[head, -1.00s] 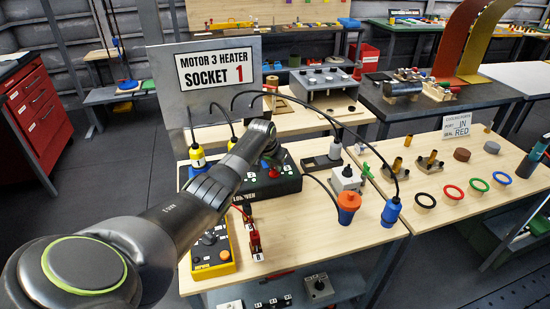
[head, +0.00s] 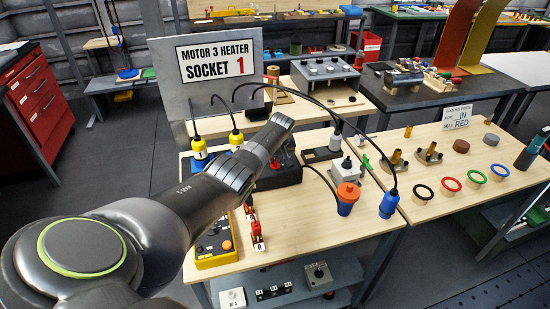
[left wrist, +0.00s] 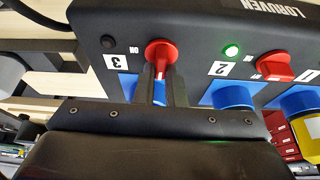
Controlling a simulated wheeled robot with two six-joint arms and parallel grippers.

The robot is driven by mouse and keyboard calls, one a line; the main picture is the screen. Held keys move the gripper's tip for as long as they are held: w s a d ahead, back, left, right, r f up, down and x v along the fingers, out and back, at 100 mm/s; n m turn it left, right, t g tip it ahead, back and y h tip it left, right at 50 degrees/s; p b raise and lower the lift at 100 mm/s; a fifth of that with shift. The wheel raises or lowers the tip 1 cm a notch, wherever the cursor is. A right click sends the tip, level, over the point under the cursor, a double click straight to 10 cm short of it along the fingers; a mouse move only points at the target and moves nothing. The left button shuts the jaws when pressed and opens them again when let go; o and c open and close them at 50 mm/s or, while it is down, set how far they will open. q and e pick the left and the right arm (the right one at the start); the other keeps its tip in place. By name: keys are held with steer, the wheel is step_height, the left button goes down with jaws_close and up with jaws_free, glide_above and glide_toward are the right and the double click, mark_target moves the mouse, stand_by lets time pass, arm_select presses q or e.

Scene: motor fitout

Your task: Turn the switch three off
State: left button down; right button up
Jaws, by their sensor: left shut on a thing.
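The dark switch box (head: 278,177) stands on the wooden bench, largely hidden behind my left arm in the head view. In the left wrist view, the box (left wrist: 190,22) appears upside down. Its red switch three (left wrist: 160,50) sits beside the label 3, with its handle pointing toward my gripper. My left gripper (left wrist: 163,86) is shut on that handle, one finger on each side. The lamp (left wrist: 108,41) by switch three is dark. Red switch two (left wrist: 273,66) has its handle turned sideways, and its lamp (left wrist: 231,50) glows green. My right gripper is not in view.
A sign (head: 216,67) reading "Motor 3 heater socket 1" stands behind the box. Yellow plugs (head: 199,148), an orange plug (head: 347,196) and a blue plug (head: 388,205) with cables surround it.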

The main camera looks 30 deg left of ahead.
arm_select(q)
steer(key=shift+r, duration=0.1)
stand_by(0.3)
steer(key=c, duration=1.5)
jaws_free()
steer(key=shift+s+d+r+p, duration=0.1)
steer(key=shift+d+r+p, duration=0.1)
steer(key=shift+r+p, duration=0.25)
steer(key=v, duration=0.5)
steer(key=shift+p, duration=0.3)
steer(key=b+v, duration=0.2)
steer(key=v, duration=0.9)
steer(key=shift+d, duration=0.2)
steer(key=shift+r, duration=0.1)
